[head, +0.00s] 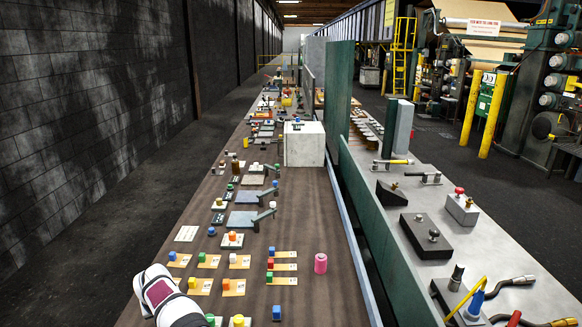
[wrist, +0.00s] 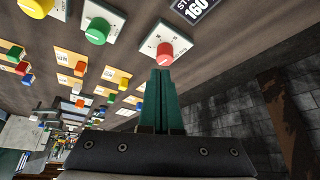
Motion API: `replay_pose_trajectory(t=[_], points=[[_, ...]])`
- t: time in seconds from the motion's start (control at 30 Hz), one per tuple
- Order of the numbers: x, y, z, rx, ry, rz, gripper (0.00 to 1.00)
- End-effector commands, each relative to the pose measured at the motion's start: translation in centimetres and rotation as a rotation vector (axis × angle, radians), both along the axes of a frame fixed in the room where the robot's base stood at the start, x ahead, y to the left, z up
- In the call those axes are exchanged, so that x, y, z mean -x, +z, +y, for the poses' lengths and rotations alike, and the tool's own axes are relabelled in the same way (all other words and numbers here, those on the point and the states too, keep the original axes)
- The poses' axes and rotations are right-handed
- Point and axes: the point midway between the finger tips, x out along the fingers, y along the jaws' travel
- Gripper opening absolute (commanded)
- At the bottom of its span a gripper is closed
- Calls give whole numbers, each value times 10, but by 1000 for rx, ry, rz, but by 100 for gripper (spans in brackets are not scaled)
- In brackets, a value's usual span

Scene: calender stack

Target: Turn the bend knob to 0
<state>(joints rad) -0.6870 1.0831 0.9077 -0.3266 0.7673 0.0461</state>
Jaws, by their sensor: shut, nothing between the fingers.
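In the wrist view a red knob (wrist: 165,52) sits on a white dial plate (wrist: 152,42), just ahead of my fingertips. My gripper (wrist: 160,73) has its two green fingers together, with nothing between them. The tips look very close to the red knob; I cannot tell whether they touch it. A green knob (wrist: 97,30) and a yellow knob (wrist: 36,7) sit on similar white plates to the left. No label naming the bend knob is readable, nor is the dial setting. In the head view my white arm is at the lower left and hides the red knob.
Several coloured blocks on yellow cards (head: 284,267) and a pink cylinder (head: 320,263) stand on the brown bench. A white box (head: 304,146) and green partition (head: 338,100) stand farther back.

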Motion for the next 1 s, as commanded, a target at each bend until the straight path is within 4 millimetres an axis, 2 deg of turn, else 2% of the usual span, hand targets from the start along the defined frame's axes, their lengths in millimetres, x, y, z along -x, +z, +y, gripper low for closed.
replay_pose_trajectory(t=[0.23,0.4,0.47,0.8,1.0], points=[[0,2,0,0,0,0,0],[5,11,10,1,2,0,0],[5,6,10,2,1,0,0],[5,-46,9,1,1,1,0],[5,-59,10,0,0,0,0]])
